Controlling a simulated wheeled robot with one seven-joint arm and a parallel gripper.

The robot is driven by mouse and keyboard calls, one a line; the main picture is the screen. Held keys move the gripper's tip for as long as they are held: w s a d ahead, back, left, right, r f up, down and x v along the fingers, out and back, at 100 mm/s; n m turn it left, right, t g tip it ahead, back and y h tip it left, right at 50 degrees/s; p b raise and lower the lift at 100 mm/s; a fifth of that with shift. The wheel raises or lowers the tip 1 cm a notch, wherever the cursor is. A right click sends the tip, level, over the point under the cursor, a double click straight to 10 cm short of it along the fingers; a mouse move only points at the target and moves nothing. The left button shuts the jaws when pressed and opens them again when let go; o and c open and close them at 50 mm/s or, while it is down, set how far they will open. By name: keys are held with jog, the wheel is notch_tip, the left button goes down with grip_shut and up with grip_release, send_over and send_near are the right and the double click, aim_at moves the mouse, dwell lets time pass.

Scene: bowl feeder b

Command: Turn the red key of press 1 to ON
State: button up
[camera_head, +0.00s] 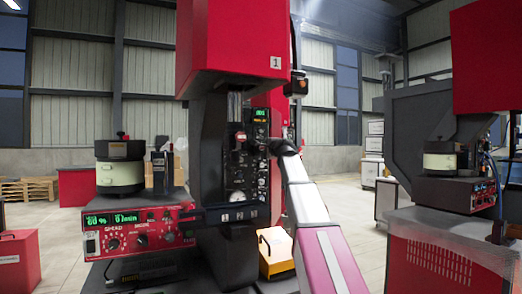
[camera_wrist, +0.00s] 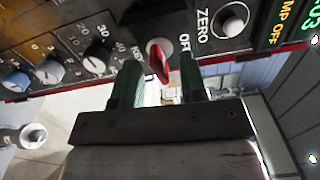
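Press 1 (camera_head: 228,50) is a tall red and black machine with a "1" plate, in the middle of the head view. Its dark control panel (camera_head: 259,155) is on the front column. In the wrist view, the red key (camera_wrist: 158,60) sticks out of the panel on a pale round base, with the word OFF printed to its right. My gripper (camera_wrist: 160,66) has its two green fingers apart, one on each side of the key, with gaps visible between. In the head view my arm reaches the panel's right side, and the fingers cannot be made out.
Several knobs (camera_wrist: 97,57) stand left of the key, and a ZERO button (camera_wrist: 230,18) stands to the right. A red feeder control box (camera_head: 140,232) with a bowl (camera_head: 120,172) is at the left. A yellow pedal box (camera_head: 275,250) sits low; another press (camera_head: 490,60) stands right.

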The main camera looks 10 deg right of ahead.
jog(key=shift+s, duration=0.15)
jog(key=v, duration=0.6)
jog(key=shift+s+d, duration=0.15)
jog(key=shift+s, duration=0.2)
dwell(0.6)
